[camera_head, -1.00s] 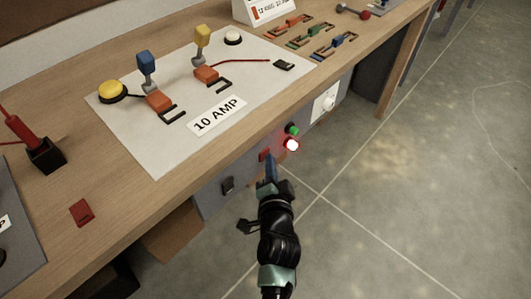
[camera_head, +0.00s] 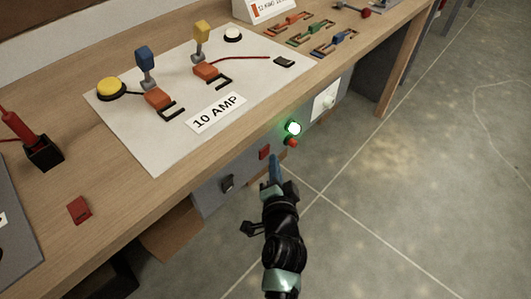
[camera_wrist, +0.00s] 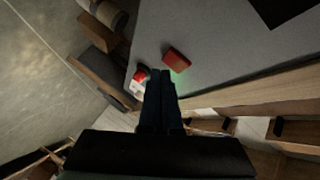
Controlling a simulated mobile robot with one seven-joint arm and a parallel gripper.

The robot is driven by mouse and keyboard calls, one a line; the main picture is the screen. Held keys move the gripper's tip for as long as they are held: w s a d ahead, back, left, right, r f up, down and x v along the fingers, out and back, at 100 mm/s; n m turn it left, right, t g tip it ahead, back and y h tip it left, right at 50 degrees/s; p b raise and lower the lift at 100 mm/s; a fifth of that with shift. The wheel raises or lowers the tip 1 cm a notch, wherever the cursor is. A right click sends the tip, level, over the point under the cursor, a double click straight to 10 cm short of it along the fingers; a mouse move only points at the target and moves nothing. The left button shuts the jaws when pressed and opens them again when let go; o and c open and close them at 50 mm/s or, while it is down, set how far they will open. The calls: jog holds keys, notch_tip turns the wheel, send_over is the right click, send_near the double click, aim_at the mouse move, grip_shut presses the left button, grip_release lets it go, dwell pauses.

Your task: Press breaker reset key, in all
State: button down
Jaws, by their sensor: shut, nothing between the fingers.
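A red rectangular key (camera_head: 264,152) sits on the grey panel on the bench's front face, left of two indicator lamps. A red lamp shows there too (camera_wrist: 140,75).
A black switch (camera_head: 228,183) and a white plate with a knob (camera_head: 325,100) are on the same front. The wooden bench top (camera_head: 120,205) above carries a "10 AMP" board (camera_head: 165,145) with upright levers. Open grey floor (camera_head: 410,210) lies to the right.

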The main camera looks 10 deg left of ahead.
jog(key=s+d+b, duration=0.1)
jog(key=d, duration=0.1)
jog(key=s+d+b, duration=0.1)
jog(key=s+d, duration=0.1)
jog(key=shift+b, duration=0.4)
dwell(0.9)
